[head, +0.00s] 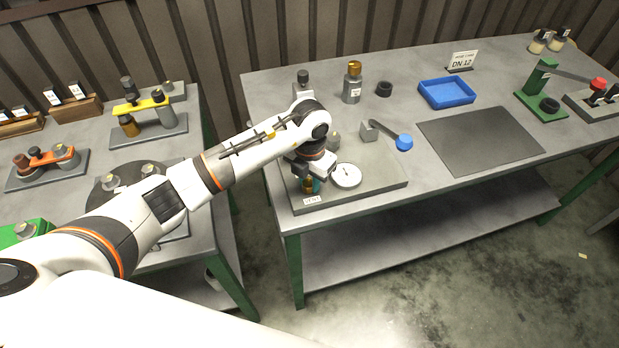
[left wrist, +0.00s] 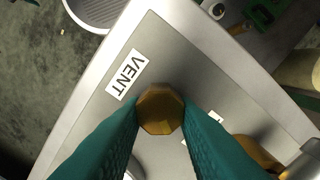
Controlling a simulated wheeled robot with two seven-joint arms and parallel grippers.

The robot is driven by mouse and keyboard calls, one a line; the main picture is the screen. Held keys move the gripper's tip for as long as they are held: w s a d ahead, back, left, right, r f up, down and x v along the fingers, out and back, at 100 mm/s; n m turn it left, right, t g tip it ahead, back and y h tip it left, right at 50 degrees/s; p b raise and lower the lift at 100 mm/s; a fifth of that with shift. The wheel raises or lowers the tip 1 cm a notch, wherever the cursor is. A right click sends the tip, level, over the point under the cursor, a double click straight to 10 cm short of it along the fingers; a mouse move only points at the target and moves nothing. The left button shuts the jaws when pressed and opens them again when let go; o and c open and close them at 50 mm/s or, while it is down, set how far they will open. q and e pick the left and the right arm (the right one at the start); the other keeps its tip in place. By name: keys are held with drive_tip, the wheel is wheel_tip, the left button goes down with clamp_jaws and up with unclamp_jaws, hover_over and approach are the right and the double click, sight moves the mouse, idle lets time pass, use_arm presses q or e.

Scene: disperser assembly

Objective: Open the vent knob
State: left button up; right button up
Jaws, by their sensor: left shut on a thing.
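The vent knob (left wrist: 160,108) is a brass, many-sided knob in the left wrist view, beside a white label (left wrist: 125,75) reading VENT. My left gripper (head: 311,187) points down at the front left corner of the grey base plate (head: 385,183). Its teal fingers stand on both sides of the knob and are shut on it. In the head view the fingers and wrist hide most of the knob. How far the knob is turned cannot be told. My right gripper is in neither view.
A round white gauge (head: 346,175) stands just right of my left gripper. A blue-ended lever (head: 404,142) lies behind it. A grey bottle with a brass cap (head: 352,84), a blue tray (head: 447,93) and a dark mat (head: 480,140) are farther along the table.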

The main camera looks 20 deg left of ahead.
use_arm(q)
drive_tip(key=n, duration=0.5)
drive_tip(key=shift+a+n, duration=0.15)
drive_tip(key=shift+n, duration=0.25)
drive_tip(key=n, duration=0.5)
drive_tip(key=shift+a, duration=0.1)
drive_tip(key=n+p, duration=0.1)
drive_tip(key=n, duration=0.5)
drive_tip(key=shift+a+r, duration=0.1)
drive_tip(key=n+p, duration=0.1)
drive_tip(key=n, duration=0.3)
drive_tip(key=shift+s+n+p, duration=0.15)
drive_tip(key=shift+n+p, duration=0.15)
drive_tip(key=shift+n, duration=0.1)
drive_tip(key=o, duration=1)
